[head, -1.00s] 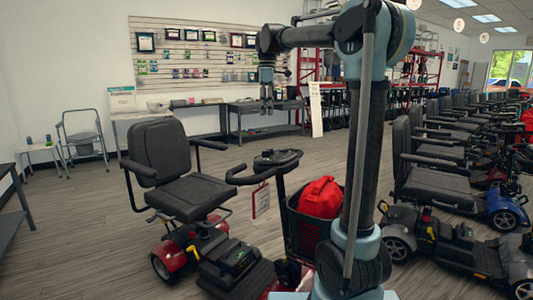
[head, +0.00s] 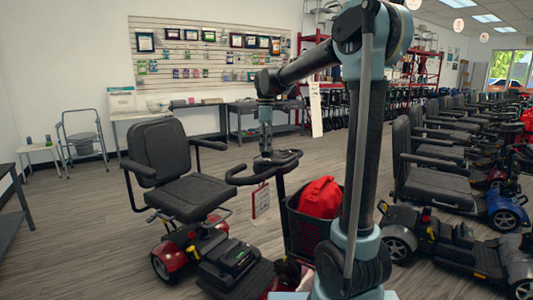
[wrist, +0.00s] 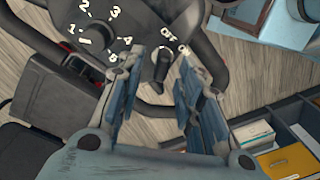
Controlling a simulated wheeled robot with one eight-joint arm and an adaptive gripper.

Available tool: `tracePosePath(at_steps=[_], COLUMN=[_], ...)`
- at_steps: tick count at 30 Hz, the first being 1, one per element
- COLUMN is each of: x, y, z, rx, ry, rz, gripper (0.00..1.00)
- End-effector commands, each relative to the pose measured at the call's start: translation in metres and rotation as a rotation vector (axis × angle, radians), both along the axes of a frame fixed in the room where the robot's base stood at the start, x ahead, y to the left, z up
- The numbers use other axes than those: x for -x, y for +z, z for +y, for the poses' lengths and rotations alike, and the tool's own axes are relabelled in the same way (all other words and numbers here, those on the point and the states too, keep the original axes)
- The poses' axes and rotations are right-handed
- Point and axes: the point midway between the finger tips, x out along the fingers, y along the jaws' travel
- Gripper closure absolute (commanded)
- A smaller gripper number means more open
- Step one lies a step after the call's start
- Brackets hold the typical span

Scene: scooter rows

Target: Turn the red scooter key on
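The red scooter (head: 172,258) stands in front of me, with its black handlebar console (head: 283,158) near the middle of the head view. In the wrist view the console (wrist: 62,18) has a numbered dial (wrist: 92,36) at left and a black key (wrist: 161,64) at right, near white "OFF" lettering. My gripper (wrist: 160,60) is open, pointing down at the console, with one finger on each side of the key. I see gaps beside the key, so it is not clamped. In the head view my gripper (head: 266,158) is just above or at the console; the key is too small to tell there.
A basket (head: 305,232) with a red bag (head: 320,198) sits on the scooter's front, close to my arm. The black seat (head: 185,190) is left of the console. More scooters (head: 440,190) line the right side.

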Motion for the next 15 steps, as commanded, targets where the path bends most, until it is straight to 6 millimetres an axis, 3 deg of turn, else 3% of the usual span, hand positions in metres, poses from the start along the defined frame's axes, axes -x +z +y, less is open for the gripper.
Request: tracePosePath(at_steps=[6, 15], x=[0.002, 0.002], y=[-0.024, -0.030], z=[0.000, 0.000], rx=[0.000, 0.000], ry=[0.000, 0.000], rz=[0.000, 0.000], gripper=[0.67, 0.67])
